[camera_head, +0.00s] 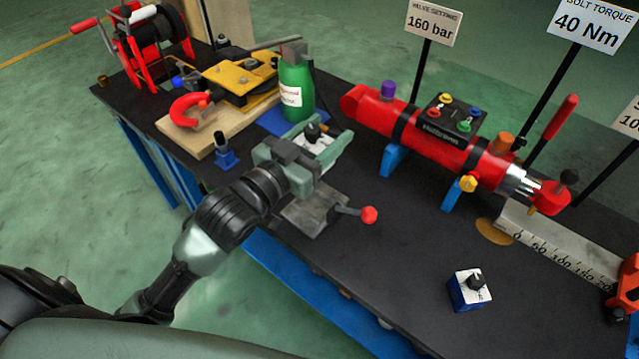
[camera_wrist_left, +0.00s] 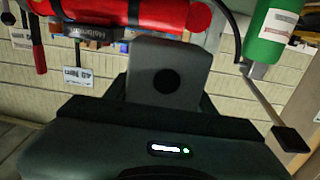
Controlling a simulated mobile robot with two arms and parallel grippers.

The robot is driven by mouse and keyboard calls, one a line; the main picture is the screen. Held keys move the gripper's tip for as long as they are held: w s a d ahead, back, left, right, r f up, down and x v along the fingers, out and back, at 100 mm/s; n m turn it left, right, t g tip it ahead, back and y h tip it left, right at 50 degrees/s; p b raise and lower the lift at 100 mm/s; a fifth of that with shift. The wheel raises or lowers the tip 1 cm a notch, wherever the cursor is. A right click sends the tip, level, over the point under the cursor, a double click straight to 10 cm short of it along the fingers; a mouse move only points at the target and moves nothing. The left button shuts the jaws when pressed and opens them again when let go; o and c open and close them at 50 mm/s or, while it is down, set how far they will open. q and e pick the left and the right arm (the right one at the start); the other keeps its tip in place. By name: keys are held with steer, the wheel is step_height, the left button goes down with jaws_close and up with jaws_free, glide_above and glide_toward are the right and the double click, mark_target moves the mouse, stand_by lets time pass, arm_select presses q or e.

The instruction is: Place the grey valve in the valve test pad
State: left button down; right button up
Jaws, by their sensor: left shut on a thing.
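My left gripper (camera_head: 308,153) is shut on the grey valve (camera_head: 318,142), a small block with a white top and a black knob. It holds the valve above the table's front part, just behind a grey vise-like block (camera_head: 312,208) with a red-ball lever. In the left wrist view the valve's grey face with a dark round port (camera_wrist_left: 168,52) stands up beyond the gripper. I cannot tell for sure which surface is the valve test pad; a flat blue pad (camera_head: 270,122) lies by the green bottle. My right gripper is not in view.
A green bottle (camera_head: 296,88) stands close behind the gripper. A red cylinder (camera_head: 428,133) on blue supports lies to the right. A blue block with a black knob (camera_head: 468,290) stands at the front right. The black tabletop (camera_head: 400,250) between is clear. A yellow tool (camera_head: 240,75) lies at left.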

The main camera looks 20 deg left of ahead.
arm_select(q)
step_height(320, 180, down, 9)
steer(key=shift+a+r+b, duration=0.1)
steer(key=shift+r+b, duration=0.1)
steer(key=shift+b, duration=0.2)
steer(key=shift+f, duration=2.5)
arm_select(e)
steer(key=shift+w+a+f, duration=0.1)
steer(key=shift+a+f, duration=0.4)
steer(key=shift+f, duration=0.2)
arm_select(q)
steer(key=shift+f+b, duration=0.15)
steer(key=shift+b, duration=0.15)
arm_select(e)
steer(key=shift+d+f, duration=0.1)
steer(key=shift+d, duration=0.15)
arm_select(q)
steer(key=c, duration=0.8)
jaws_free()
steer(key=shift+f, duration=0.15)
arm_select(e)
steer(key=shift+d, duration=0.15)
